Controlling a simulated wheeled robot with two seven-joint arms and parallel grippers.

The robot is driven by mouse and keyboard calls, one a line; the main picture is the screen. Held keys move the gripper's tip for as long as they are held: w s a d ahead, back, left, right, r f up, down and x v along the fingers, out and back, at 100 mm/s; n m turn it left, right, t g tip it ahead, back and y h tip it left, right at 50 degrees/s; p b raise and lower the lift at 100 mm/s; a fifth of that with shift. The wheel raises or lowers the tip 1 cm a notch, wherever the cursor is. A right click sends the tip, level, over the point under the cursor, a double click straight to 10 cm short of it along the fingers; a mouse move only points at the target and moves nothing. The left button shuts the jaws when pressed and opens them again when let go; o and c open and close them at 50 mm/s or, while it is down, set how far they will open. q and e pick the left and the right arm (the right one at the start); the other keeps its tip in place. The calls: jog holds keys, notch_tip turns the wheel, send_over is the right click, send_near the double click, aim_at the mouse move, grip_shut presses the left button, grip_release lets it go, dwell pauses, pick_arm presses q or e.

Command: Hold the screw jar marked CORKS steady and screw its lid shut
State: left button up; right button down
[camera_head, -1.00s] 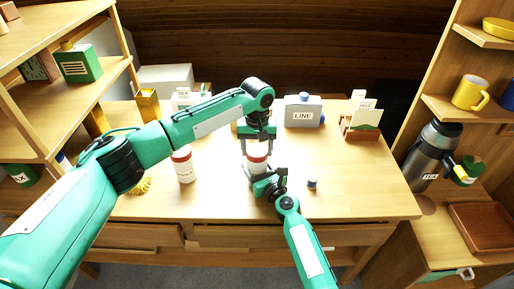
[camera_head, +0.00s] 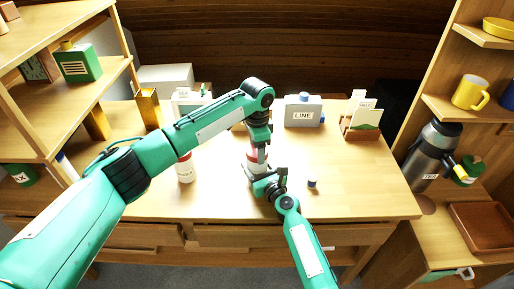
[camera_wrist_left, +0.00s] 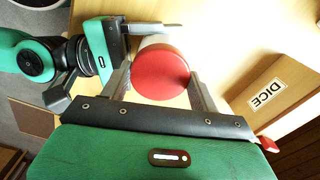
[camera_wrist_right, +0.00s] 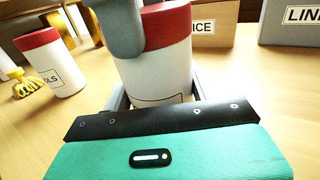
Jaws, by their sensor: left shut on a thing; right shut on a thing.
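A white jar (camera_wrist_right: 155,75) with a red lid (camera_wrist_left: 160,73) stands on the table in front of me. Its label is only partly visible and I cannot read it. My left gripper (camera_head: 257,150) comes from above and is shut on the red lid, one finger on each side in the left wrist view. My right gripper (camera_head: 266,180) is shut on the white jar body from the front, low down. The lid sits on top of the jar; I cannot tell how tightly it is seated.
A second white jar with a red lid (camera_head: 185,168) stands to the left; its label ends in "LS". A DICE box (camera_wrist_left: 266,94) and a grey LINE box (camera_head: 303,112) stand behind. The right front table is mostly clear.

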pick_arm(q)
jog(key=o, duration=1.2)
notch_tip(320, 180, up, 12)
pick_arm(e)
jog(key=shift+c, duration=1.8)
grip_release()
pick_arm(q)
jog(key=shift+r+p, duration=0.3)
pick_arm(e)
jog(key=v, duration=1.4)
jog(key=shift+w, duration=0.1)
